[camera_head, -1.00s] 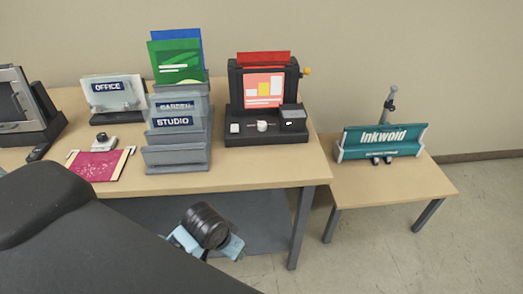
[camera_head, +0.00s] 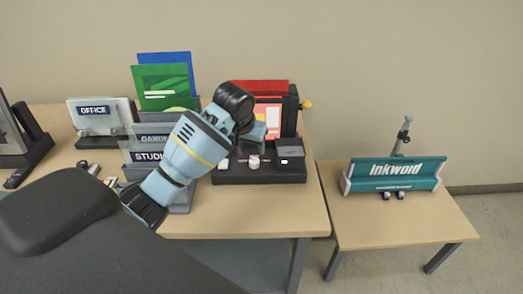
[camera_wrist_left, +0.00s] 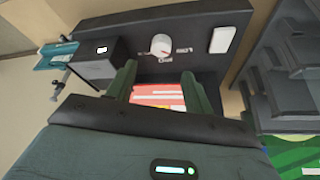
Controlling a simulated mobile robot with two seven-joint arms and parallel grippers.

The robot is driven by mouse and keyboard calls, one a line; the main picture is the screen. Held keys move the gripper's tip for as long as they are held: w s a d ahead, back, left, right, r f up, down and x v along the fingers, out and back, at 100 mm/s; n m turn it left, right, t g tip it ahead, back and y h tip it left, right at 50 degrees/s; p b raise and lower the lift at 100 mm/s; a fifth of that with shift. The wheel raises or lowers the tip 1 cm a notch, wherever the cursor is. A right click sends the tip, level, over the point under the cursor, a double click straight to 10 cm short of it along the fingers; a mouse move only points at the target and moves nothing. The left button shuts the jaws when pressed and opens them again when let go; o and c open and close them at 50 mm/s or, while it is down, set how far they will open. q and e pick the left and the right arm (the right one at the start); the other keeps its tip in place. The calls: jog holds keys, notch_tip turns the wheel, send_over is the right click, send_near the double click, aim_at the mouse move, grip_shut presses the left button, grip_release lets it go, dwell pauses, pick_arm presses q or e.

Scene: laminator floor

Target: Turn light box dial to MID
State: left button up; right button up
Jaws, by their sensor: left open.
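The light box (camera_head: 272,176) is a black stand with a lit panel holding a red sheet and a coloured print, on the right part of the long table. Its dial (camera_head: 254,161) is a small white knob on the front base. In the left wrist view the dial (camera_wrist_left: 161,45) shows with small upside-down lettering around it; its setting is too small to tell. My left gripper (camera_wrist_left: 158,86) is open and empty, its two fingers reaching toward the base with the dial beyond the tips, apart from them. In the head view this gripper (camera_head: 252,138) partly hides the panel. My right gripper is out of view.
A white switch (camera_wrist_left: 222,39) and a small dark box (camera_wrist_left: 93,57) flank the dial. Sign holders (camera_head: 150,143) stand left of the light box, close to my left arm. A teal Inkwold stand (camera_head: 395,174) is on the lower table at right. The table front right is bare.

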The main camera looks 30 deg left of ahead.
aim_at(254, 161)
pick_arm(q)
jog(key=x, duration=0.7)
jog(key=shift+f, duration=0.35)
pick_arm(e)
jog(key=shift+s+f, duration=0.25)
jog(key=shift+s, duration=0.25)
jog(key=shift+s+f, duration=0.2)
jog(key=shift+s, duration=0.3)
pick_arm(q)
jog(key=c, duration=1)
